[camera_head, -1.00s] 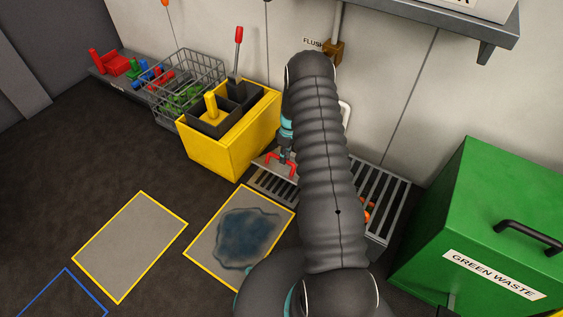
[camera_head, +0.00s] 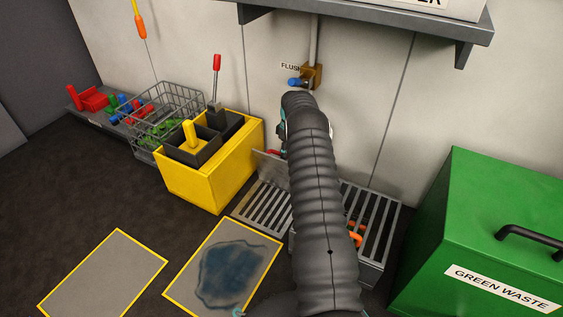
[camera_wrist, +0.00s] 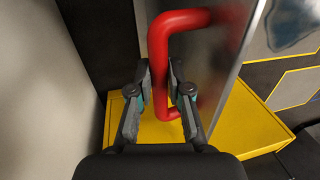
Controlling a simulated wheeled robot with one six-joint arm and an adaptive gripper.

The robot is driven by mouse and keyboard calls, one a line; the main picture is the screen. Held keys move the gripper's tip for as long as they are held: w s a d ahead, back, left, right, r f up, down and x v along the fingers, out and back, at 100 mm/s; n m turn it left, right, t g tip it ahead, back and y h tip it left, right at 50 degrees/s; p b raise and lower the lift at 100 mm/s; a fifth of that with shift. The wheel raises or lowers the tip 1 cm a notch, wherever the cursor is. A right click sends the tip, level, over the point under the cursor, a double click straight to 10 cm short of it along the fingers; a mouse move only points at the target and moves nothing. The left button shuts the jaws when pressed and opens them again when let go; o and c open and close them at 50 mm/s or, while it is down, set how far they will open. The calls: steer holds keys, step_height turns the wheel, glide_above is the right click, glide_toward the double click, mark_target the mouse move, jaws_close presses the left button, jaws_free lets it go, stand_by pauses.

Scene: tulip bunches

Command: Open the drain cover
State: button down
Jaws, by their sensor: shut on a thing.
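The drain cover (camera_head: 269,167) is a grey metal plate with a red handle (camera_wrist: 157,50). In the head view it stands tilted up at the back of the floor grate (camera_head: 264,208), partly hidden by my arm. In the wrist view the plate (camera_wrist: 222,60) stands on edge right of the handle. My gripper (camera_wrist: 160,90) has its fingers on both sides of the handle and is shut on it. My arm hides the gripper in the head view.
A yellow box (camera_head: 214,172) stands just left of the drain, with a wire basket (camera_head: 165,112) beyond it. A green waste bin (camera_head: 490,230) stands at the right. The floor at left is open.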

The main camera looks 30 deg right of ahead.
steer(key=shift+d+f, duration=0.35)
steer(key=shift+f, duration=0.05)
steer(key=c, duration=1.1)
jaws_free()
steer(key=shift+w+r, duration=0.1)
steer(key=shift+r, duration=0.05)
